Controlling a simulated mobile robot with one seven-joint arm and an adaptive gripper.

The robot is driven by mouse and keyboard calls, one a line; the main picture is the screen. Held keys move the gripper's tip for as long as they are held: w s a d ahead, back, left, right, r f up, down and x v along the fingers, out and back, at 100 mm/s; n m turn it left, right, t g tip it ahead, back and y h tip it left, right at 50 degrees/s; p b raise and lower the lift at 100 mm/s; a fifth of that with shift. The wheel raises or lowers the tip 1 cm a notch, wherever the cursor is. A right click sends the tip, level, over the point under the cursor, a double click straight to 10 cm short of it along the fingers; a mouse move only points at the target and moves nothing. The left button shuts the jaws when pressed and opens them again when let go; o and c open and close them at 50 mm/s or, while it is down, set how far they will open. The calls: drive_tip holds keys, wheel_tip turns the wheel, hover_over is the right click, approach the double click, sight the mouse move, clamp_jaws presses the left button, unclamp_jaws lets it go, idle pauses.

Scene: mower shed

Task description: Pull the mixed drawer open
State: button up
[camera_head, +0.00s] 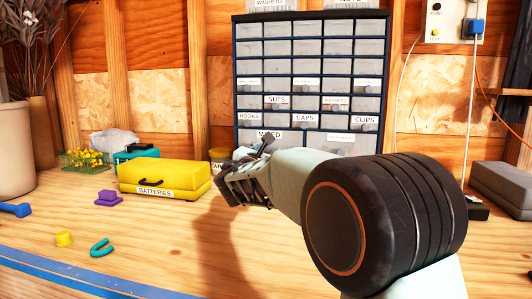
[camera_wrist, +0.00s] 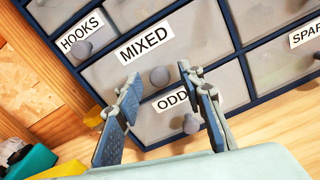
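The mixed drawer (camera_wrist: 196,36) is in the wrist view, a grey front with a white MIXED label and a round grey knob (camera_wrist: 159,76). It looks closed, flush with its neighbours. In the head view its label (camera_head: 269,134) shows at the cabinet's lower left, with the drawer partly hidden by my gripper. My gripper (camera_wrist: 158,73) is open and empty, one finger on each side of the knob in the wrist view. I cannot tell whether the fingertips reach the knob's depth. In the head view my gripper (camera_head: 243,163) is before the cabinet's lower left.
Below is a drawer with an ODD label (camera_wrist: 172,100) and its own knob (camera_wrist: 191,123), close to the right finger. The HOOKS drawer (camera_wrist: 82,34) is at upper left. A yellow batteries case (camera_head: 165,173) stands left of my gripper.

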drive_tip(key=shift+c, duration=0.6)
clamp_jaws()
drive_tip(key=s+a+b, duration=0.2)
drive_tip(key=s+b, duration=0.1)
drive_tip(key=s, duration=0.8)
drive_tip(key=shift+a+b, duration=0.15)
drive_tip(key=shift+b, duration=0.15)
drive_tip(key=shift+o, duration=0.6)
unclamp_jaws()
wheel_tip(320, 180, up, 10)
